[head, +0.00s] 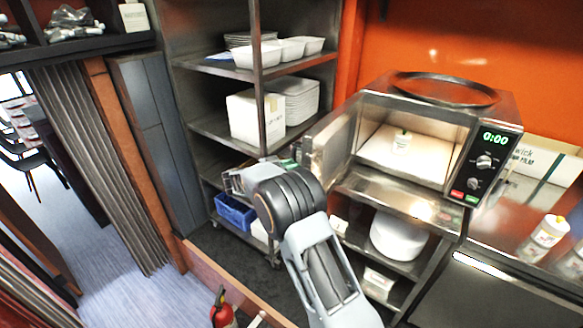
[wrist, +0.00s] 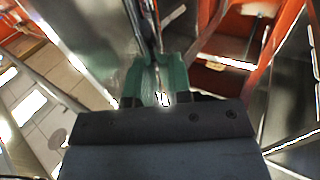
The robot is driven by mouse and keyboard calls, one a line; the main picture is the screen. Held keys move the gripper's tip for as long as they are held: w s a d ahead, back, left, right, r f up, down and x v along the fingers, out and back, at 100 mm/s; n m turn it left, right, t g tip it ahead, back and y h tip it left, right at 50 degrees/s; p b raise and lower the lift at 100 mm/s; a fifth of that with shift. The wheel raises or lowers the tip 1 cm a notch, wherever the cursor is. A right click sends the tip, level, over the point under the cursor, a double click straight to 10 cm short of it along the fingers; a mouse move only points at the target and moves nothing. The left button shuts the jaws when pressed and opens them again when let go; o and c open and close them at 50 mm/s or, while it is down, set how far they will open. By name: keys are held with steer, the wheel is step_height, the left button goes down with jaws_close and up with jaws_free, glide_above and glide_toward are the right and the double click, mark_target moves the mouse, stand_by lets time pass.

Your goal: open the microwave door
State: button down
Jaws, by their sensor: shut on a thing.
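The microwave (head: 499,118) stands on a steel shelf unit at the right, its lit inside facing me. Its door (head: 331,139) is swung wide open to the left. My gripper (head: 287,163) is at the door's outer left edge, partly hidden behind my wrist. In the wrist view, the green fingers of my gripper (wrist: 157,75) are closed on a narrow upright part of the door. Whether that part is the handle or the door's edge I cannot tell.
A steel rack (head: 213,71) with white containers stands close behind the door. A round dark tray (head: 445,89) lies on the microwave. A white bottle (head: 549,230) stands on the counter at the right. A red fire extinguisher (head: 222,310) is at the lower left.

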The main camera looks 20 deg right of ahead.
steer(key=shift+w+a+r+m+g, duration=0.1)
steer(key=shift+w+r+m+g, duration=0.2)
steer(key=shift+w+g, duration=0.3)
steer(key=shift+w+t, duration=0.1)
steer(key=shift+t, duration=0.2)
steer(key=c, duration=1.5)
jaws_free()
steer(key=o, duration=0.3)
steer(key=shift+d+f, duration=0.15)
steer(key=shift+d, duration=0.1)
steer(key=shift+o, duration=0.6)
steer(key=shift+a, duration=0.2)
steer(key=a+b, duration=0.2)
steer(key=a, duration=1.2)
steer(key=shift+s+a, duration=0.15)
steer(key=shift+s, duration=0.15)
